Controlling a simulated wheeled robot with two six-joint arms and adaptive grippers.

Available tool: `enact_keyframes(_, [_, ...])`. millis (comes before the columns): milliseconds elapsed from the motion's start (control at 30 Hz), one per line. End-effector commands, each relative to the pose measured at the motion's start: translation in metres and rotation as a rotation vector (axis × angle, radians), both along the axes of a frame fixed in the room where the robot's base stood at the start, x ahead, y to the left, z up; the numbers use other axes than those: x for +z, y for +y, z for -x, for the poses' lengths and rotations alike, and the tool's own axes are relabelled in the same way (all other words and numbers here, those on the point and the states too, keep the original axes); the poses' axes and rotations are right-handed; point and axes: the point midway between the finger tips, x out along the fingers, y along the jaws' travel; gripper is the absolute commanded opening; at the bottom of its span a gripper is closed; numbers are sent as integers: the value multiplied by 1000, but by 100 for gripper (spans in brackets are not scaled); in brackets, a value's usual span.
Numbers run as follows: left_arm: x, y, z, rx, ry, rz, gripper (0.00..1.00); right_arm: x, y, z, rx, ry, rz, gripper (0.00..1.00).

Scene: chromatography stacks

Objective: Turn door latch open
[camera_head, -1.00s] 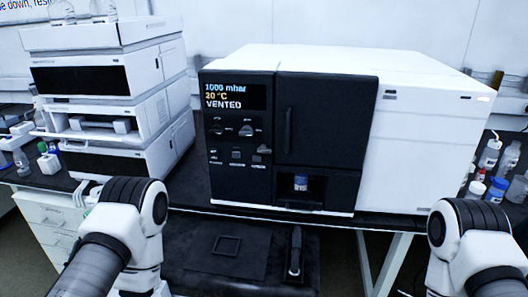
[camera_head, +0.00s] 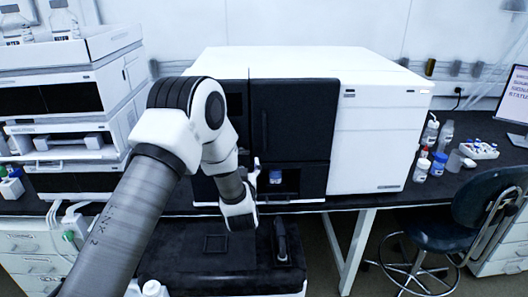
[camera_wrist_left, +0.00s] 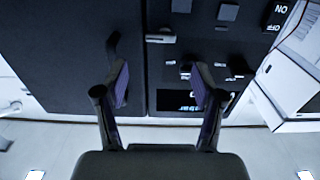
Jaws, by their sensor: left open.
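The black door (camera_head: 300,120) is on the front of the white instrument (camera_head: 385,145) and looks shut. Its dark upright handle (camera_head: 265,127) is near the left edge and also shows in the left wrist view (camera_wrist_left: 113,47). In that upside-down view, a small silver lever (camera_wrist_left: 160,38), probably the latch, lies sideways on the control panel beside the door edge. My left gripper (camera_wrist_left: 161,84) faces the door seam, its fingers spread and nothing between them. The lever is beyond the fingertips, apart from them. In the head view my left arm covers most of the panel.
A blue-capped container (camera_head: 276,177) stands in the recess below the door. A stack of white modules (camera_head: 75,110) is at left. Bottles (camera_head: 422,168) stand on the bench at right. A dark stool (camera_head: 480,205) is in front of the bench there.

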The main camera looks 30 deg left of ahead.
Motion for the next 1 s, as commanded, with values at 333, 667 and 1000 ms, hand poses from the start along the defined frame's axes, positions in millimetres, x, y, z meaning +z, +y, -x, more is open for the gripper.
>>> enact_keyframes(333, [0, 32, -51, -1, 4, 0, 69, 17, 0, 0, 0, -1, 0, 0])
enact_keyframes(667, [-2, 34, -56, -3, 6, 0, 58, 17, 0, 0, 0, 0, 0, 0])
enact_keyframes(1000, [-2, 34, -56, -3, 5, 2, 9, 16, 0, 0, 0, 0, 0, 0])
